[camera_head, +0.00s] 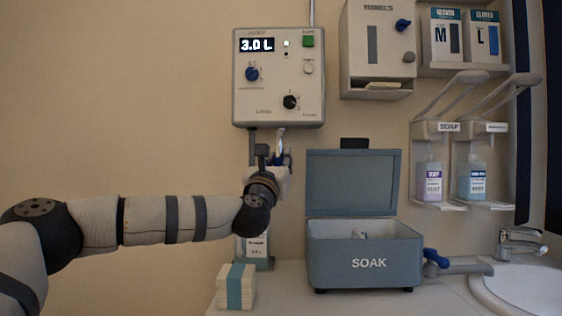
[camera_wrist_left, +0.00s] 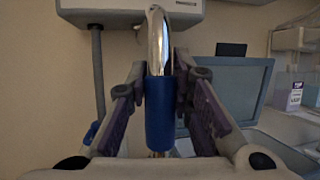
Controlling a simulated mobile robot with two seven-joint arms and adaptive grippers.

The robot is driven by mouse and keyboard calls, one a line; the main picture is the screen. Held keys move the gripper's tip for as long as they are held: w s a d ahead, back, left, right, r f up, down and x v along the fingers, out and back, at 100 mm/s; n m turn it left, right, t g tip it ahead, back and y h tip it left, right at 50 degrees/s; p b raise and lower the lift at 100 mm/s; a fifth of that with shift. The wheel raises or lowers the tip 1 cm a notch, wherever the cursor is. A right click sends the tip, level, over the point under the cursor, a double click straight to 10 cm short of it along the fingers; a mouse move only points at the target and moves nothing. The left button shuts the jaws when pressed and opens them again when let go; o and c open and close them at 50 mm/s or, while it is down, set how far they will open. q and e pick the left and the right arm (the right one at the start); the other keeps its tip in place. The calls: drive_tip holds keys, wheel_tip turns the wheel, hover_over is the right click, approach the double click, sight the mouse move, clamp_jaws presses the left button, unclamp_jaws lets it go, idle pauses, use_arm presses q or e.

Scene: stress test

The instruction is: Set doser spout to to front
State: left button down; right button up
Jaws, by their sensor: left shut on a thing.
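The doser (camera_head: 279,77) is a grey wall box with a display reading 3.0 L. Its spout (camera_head: 281,142) is a shiny metal tube under the box. In the left wrist view the spout (camera_wrist_left: 157,40) has a blue sleeve (camera_wrist_left: 160,115) at its lower part. My left gripper (camera_head: 273,165) is under the doser, its arm reaching in from the left. In the left wrist view the left gripper's fingers (camera_wrist_left: 160,105) stand on both sides of the blue sleeve, shut on it. My right gripper is in neither view.
An open SOAK box (camera_head: 363,262) stands on the counter right of the doser. Soap dispensers (camera_head: 430,165) hang at the right above a sink (camera_head: 525,288).

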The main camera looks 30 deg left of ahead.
use_arm(q)
drive_tip(key=c, duration=1.4)
unclamp_jaws()
drive_tip(key=shift+a, duration=0.1)
drive_tip(key=v, duration=1.2)
drive_tip(key=shift+f, duration=0.15)
